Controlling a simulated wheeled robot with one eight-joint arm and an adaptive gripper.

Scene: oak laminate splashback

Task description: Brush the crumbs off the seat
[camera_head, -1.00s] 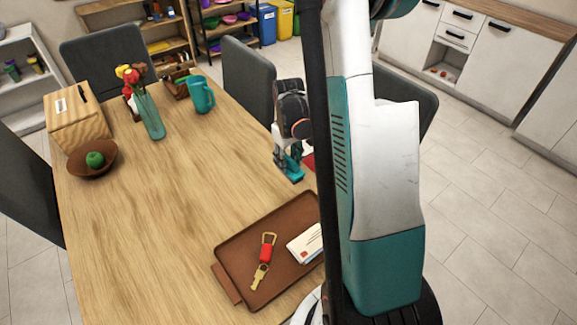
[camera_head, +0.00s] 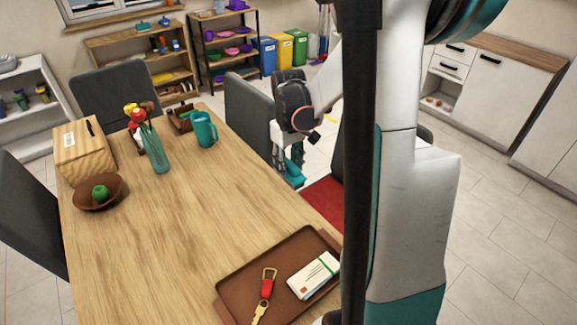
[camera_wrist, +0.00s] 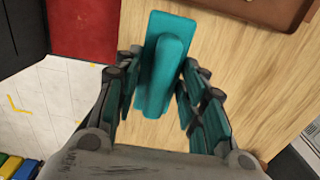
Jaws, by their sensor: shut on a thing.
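My gripper (camera_head: 289,160) hangs by the right edge of the table in the head view. In the wrist view my gripper (camera_wrist: 155,95) is shut on a teal brush (camera_wrist: 168,50), with fingers along both sides of its handle. The brush's bristles are hidden from the wrist camera. The red seat (camera_head: 323,203) shows beside the table, partly hidden by my arm and the table. It also shows at the upper left of the wrist view (camera_wrist: 83,28), apart from the brush. I cannot make out crumbs on it.
The wooden table (camera_head: 170,240) holds a brown tray (camera_head: 238,283) with keys and a card stack, a teal mug (camera_head: 203,130), a vase (camera_head: 153,148), a bowl (camera_head: 97,200) and a wooden box (camera_head: 82,155). A grey chair (camera_head: 249,112) stands behind my gripper. Floor is open at right.

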